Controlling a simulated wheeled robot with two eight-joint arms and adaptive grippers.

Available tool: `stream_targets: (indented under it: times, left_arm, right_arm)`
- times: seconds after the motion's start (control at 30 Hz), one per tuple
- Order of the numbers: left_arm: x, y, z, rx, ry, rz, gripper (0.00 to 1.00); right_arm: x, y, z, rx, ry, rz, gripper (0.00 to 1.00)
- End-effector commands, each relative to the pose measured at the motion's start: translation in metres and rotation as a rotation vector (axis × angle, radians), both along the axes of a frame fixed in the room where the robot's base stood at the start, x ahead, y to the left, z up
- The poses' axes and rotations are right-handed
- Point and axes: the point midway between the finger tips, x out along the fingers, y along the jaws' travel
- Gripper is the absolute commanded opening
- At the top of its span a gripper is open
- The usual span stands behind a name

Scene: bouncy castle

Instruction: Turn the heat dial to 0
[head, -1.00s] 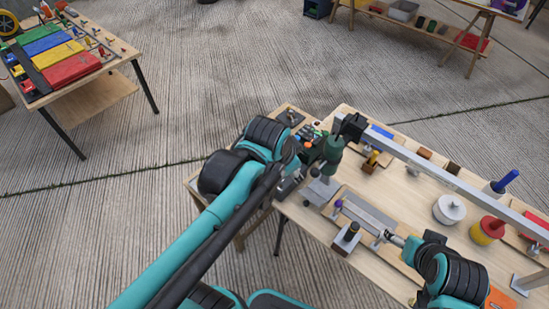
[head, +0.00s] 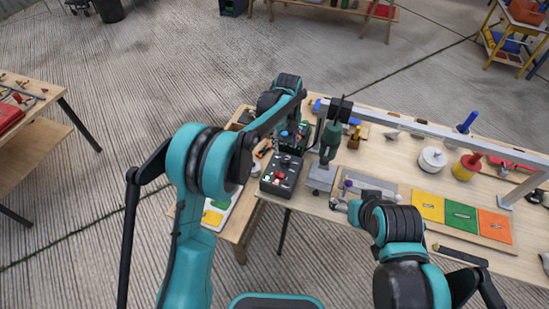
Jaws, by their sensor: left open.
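A dark grey control box (head: 281,176) with several small knobs and buttons sits at the left end of the long wooden table. I cannot read its labels or tell which knob is the heat dial. My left gripper (head: 289,139) is open, just behind the box and partly hidden among dark and coloured parts. I see no contact between it and the knobs. My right gripper (head: 341,204) is low over the front of the table, beside a grey plate, and too small to tell open or shut.
A green drill-like tool (head: 330,142) stands on a grey base right of the box, under a long metal rail (head: 430,130). A white pot (head: 432,159) and yellow, green and orange panels (head: 461,215) lie further right. A lower side table stands at left.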

Motion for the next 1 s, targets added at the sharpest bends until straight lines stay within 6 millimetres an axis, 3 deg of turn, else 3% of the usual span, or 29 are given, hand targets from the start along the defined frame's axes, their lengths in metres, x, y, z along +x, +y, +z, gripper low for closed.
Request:
stream_targets:
  times: [0.43, 0.83, 0.87, 1.0]
  left_arm:
    - [0.0, 0.0, -0.067, 0.0, 0.0, -0.004, 0.49]
    - [0.0, 0.0, -0.076, 0.0, 0.0, -0.003, 0.49]
    - [0.0, 0.0, -0.076, 0.0, 0.0, -0.003, 0.46]
    - [0.0, 0.0, -0.076, 0.0, 0.0, -0.003, 0.09]
  right_arm:
    - [0.0, 0.0, -0.023, 0.0, 0.0, 0.0, 0.76]
    - [0.0, 0.0, -0.025, 0.0, 0.0, 0.0, 0.76]
    - [0.0, 0.0, -0.025, 0.0, 0.0, 0.0, 0.76]
    - [0.0, 0.0, -0.025, 0.0, 0.0, 0.0, 0.76]
